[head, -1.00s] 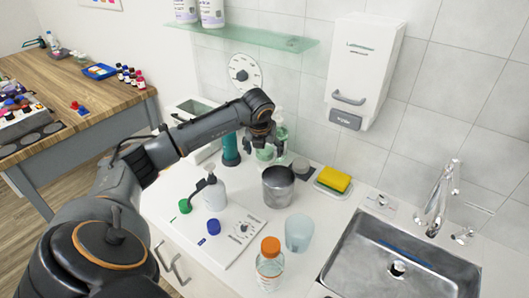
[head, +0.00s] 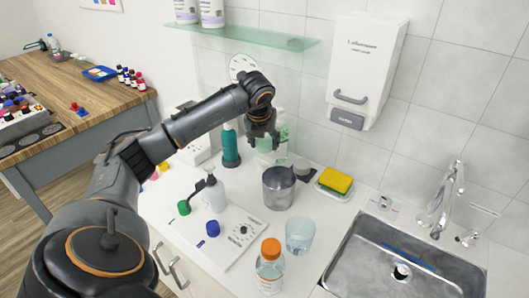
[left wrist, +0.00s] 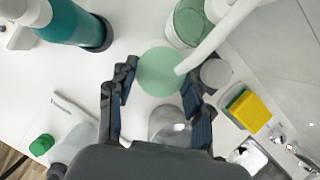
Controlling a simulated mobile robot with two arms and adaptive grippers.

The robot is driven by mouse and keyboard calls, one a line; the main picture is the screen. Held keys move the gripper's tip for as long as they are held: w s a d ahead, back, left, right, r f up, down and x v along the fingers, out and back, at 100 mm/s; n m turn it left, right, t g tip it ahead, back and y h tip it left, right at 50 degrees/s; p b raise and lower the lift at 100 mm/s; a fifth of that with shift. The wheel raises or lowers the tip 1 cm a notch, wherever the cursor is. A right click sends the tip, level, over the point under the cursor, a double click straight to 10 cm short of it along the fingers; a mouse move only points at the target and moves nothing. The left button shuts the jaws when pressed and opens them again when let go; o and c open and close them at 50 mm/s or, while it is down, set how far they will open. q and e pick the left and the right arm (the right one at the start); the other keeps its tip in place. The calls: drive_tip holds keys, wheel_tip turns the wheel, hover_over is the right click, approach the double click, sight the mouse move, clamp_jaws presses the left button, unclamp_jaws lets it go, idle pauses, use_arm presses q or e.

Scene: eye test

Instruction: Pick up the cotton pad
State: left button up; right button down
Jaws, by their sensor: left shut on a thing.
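The cotton pad (left wrist: 158,71) is a flat, round, pale green disc in the left wrist view. It spans the space between the fingertips of my left gripper (left wrist: 158,78), which is shut on it. In the head view my left gripper (head: 263,145) points down over the back of the white counter, behind the steel cup. The pad is hard to make out there. A white spout reaches across the pad's right edge in the left wrist view. My right gripper is in no view.
A green pump bottle (head: 281,128) stands close behind my left gripper and a teal bottle (head: 230,146) to its left. The steel cup (head: 278,190) and a yellow sponge (head: 335,181) are nearby. A glass shelf (head: 245,35) hangs above. The sink (head: 345,262) is at right.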

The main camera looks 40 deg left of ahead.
sight(260, 146)
use_arm(q)
drive_tip(key=s+r, duration=0.1)
drive_tip(key=r, duration=0.1)
drive_tip(key=s+d+r+b, duration=0.1)
drive_tip(key=s+r, duration=0.1)
drive_tip(key=shift+s+d+r, duration=0.1)
drive_tip(key=shift+s, duration=0.15)
drive_tip(key=s+d+r+b, duration=0.2)
drive_tip(key=s+d+r, duration=0.1)
drive_tip(key=s, duration=0.6)
drive_tip(key=shift+d+r, duration=0.35)
drive_tip(key=shift+r, duration=0.5)
drive_tip(key=shift+o, duration=0.4)
